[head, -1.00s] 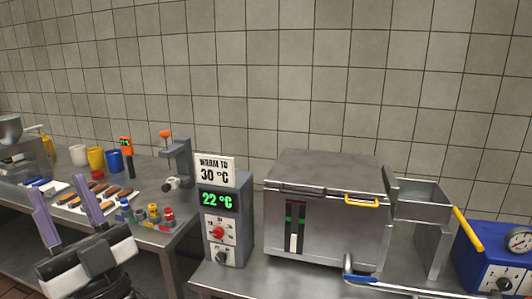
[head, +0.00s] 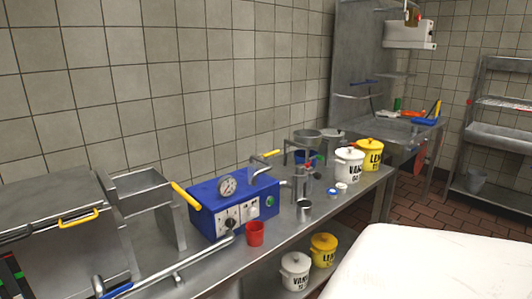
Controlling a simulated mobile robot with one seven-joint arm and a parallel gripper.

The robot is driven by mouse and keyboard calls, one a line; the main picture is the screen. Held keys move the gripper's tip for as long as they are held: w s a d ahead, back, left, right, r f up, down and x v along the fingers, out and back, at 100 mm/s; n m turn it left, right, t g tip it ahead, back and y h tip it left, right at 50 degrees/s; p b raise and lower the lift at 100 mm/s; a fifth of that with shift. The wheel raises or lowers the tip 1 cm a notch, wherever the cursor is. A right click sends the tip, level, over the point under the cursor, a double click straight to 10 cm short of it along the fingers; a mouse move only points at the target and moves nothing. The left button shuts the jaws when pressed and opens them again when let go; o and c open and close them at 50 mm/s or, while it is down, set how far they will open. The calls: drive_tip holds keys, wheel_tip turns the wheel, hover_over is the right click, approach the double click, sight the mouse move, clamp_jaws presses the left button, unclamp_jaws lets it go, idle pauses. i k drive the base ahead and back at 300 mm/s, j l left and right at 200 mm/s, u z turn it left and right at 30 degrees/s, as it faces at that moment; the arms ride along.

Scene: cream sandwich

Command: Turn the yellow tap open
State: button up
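A yellow lever (head: 186,196) slants down to the right between a steel hopper and a blue machine in the head view. A smaller yellow handle (head: 271,154) sits farther right, near a metal pipe behind the blue machine. I cannot tell which of the two is the yellow tap, or whether either is open. The blue machine (head: 207,218) has a round gauge (head: 228,187) on top and dark knobs on its front. My gripper is out of view.
A steel hopper (head: 148,188) and a steel box with a yellow handle (head: 78,219) stand left. White (head: 348,163) and yellow (head: 370,153) buckets stand right. A white surface (head: 430,265) fills the lower right.

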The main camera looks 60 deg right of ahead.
sight(265, 155)
drive_tip(key=z, duration=2.5)
drive_tip(key=i+j+z, duration=0.15)
drive_tip(key=j, duration=0.2)
drive_tip(key=i+j+z, duration=0.2)
drive_tip(key=j, duration=0.2)
drive_tip(key=i+j, duration=0.3)
drive_tip(key=j, duration=0.15)
drive_tip(key=i+j, duration=0.3)
drive_tip(key=j, duration=0.2)
drive_tip(key=i, duration=0.25)
